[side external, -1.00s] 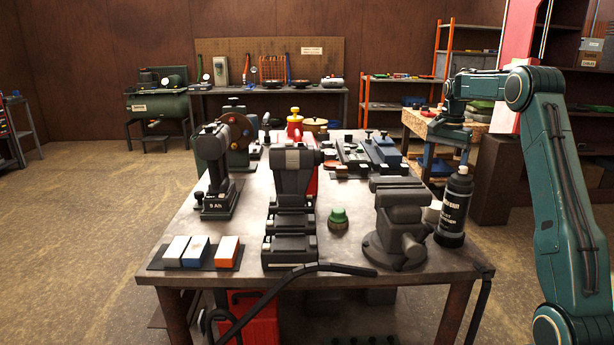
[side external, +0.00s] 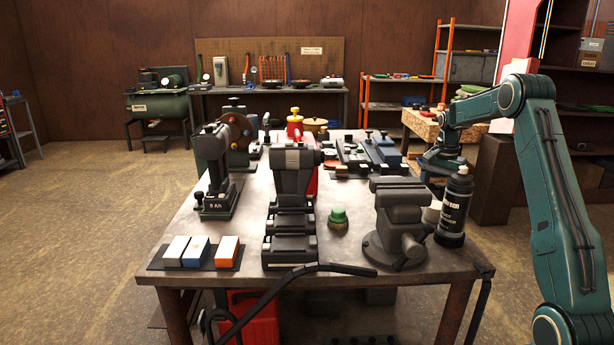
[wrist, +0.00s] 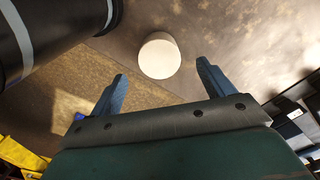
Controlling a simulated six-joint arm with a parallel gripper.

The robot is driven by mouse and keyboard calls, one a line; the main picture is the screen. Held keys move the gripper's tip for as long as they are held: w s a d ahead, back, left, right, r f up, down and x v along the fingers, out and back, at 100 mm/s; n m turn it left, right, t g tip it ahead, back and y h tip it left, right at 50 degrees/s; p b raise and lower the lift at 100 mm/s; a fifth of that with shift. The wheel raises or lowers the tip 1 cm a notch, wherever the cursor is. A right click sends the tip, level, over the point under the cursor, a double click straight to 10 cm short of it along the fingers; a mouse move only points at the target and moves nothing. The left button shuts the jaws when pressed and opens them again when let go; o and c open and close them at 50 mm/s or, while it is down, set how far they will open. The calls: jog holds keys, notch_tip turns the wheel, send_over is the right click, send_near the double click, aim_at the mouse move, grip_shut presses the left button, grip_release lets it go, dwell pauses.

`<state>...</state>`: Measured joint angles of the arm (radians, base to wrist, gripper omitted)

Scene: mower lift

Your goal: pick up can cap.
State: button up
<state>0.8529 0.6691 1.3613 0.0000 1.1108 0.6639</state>
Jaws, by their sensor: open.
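The can cap (wrist: 160,56) is a pale cream, round piece on the tabletop in the wrist view. In the side view a cream bit of it (side external: 432,213) shows between the vise and the black spray can; the rest is hidden. My gripper (wrist: 162,72) is open and empty. Its two blue fingers point toward the cap, which lies beyond the fingertips and between their lines. In the side view my gripper (side external: 443,167) hangs above the table's right edge, behind the can; its fingertips cannot be made out.
The black spray can (side external: 454,208) stands upright at the right and fills the upper left of the wrist view (wrist: 45,35). The grey vise (side external: 400,222) stands left of the cap. A green knob-like piece (side external: 338,219) sits left of the vise. Tools crowd the table (side external: 365,205).

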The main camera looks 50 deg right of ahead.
aim_at(437, 205)
jog(key=shift+a+f, duration=0.15)
jog(key=shift+f, duration=2.15)
jog(key=c, duration=1.1)
